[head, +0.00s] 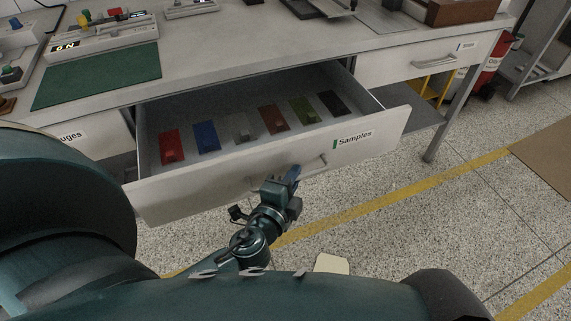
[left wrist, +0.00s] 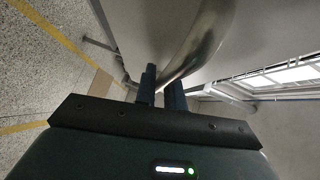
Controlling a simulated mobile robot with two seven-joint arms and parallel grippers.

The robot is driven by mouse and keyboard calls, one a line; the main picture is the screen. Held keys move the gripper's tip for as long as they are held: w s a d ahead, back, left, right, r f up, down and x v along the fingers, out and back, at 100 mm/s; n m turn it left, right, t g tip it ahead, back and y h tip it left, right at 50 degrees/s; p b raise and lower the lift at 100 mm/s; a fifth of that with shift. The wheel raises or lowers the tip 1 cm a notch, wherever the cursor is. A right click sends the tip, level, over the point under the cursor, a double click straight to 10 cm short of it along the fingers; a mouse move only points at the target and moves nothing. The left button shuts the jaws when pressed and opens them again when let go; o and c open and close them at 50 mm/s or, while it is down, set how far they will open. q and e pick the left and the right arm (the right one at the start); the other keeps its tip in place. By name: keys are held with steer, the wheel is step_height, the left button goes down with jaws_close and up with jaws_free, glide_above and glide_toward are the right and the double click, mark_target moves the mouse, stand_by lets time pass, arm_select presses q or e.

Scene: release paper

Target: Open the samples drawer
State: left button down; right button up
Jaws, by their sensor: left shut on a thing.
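The samples drawer (head: 372,143) is pulled out from the workbench, with its "Samples" label on the front. Inside lie several coloured sample plates, among them a red one (head: 171,146), a blue one (head: 206,137) and a dark one (head: 333,103). The drawer's metal bar handle (head: 313,163) runs along the front. My left gripper (head: 291,176) is at the handle, in front of the drawer. In the left wrist view its two dark fingers (left wrist: 162,88) are shut around the curved metal handle (left wrist: 196,45). My right gripper is not in view.
A green mat (head: 98,77) and a device with coloured buttons (head: 104,36) are on the benchtop. A second closed drawer (head: 425,62) is at the right. A red extinguisher (head: 490,66) stands by the bench leg.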

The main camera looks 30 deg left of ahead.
arm_select(q)
steer(key=shift+s+d, duration=0.85)
steer(key=shift+d, duration=0.15)
steer(key=c, duration=1.5)
jaws_free()
